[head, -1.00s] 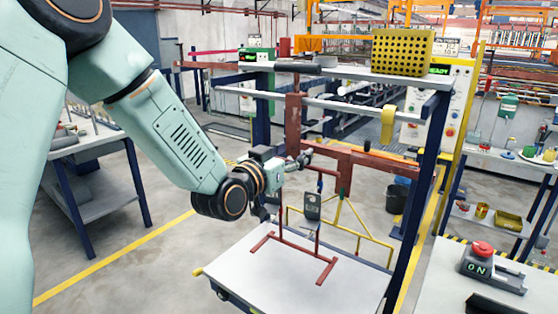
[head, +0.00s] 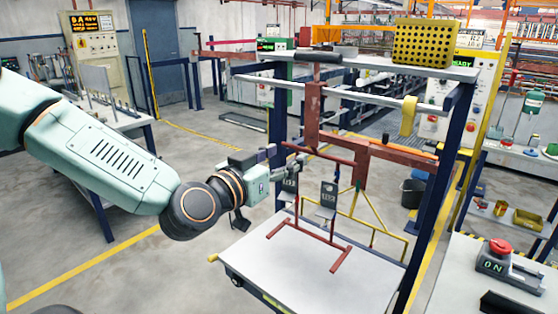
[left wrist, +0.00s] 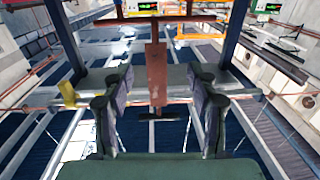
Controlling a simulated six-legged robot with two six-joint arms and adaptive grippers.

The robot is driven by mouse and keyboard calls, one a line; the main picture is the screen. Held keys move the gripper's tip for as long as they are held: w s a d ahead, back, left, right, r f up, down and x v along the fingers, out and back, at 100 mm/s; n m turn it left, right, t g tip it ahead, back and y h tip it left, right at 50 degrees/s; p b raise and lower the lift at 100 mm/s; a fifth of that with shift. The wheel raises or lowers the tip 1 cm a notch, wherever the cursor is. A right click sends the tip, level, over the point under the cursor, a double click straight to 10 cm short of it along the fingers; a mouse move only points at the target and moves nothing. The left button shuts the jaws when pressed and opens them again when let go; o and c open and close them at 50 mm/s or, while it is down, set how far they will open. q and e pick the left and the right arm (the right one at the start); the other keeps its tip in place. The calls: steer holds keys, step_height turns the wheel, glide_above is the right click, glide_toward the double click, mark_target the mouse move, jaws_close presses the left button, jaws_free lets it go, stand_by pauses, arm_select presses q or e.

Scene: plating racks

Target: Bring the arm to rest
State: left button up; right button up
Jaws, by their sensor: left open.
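My left arm comes in from the left in the head view. Its gripper (head: 288,168) is open, in front of the upright frame and above the white cart top (head: 262,252). In the left wrist view the two fingers (left wrist: 158,100) stand wide apart with nothing held between them. A dark red rack stand (head: 305,229) on the cart has two grey tags; one tag (head: 328,195) is clear of the gripper, the other (head: 289,188) is right by the fingers. I cannot tell whether they touch. My right gripper is not in view.
Blue posts (head: 433,190) and a red hanging bar (head: 313,115) stand close beyond the gripper. The bar also shows in the left wrist view (left wrist: 156,72). A yellow perforated box (head: 435,42) sits on the top shelf. The floor left of the cart is open.

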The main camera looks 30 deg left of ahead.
arm_select(q)
steer(key=shift+s+d, duration=0.2)
steer(key=shift+s, duration=0.55)
steer(key=s+d+f+n+g+b, duration=0.1)
steer(key=s+f+n+g+b, duration=0.15)
steer(key=f, duration=0.75)
steer(key=s+d+f+n+g+b, duration=0.15)
steer(key=f+g, duration=0.25)
steer(key=f, duration=0.6)
steer(key=s+d+f+n+g+b, duration=0.1)
steer(key=s+f+g+b, duration=0.2)
steer(key=f, duration=0.7)
steer(key=s+d+f+m+g+y+b, duration=0.1)
steer(key=s+d+f+m+g+b, duration=0.2)
steer(key=s+f, duration=2.1)
step_height(320, 180, down, 3)
steer(key=g+b, duration=0.5)
steer(key=b, duration=0.1)
steer(key=shift+s+r+m+y, duration=0.15)
steer(key=shift+s+m+y, duration=0.15)
steer(key=shift+s, duration=0.05)
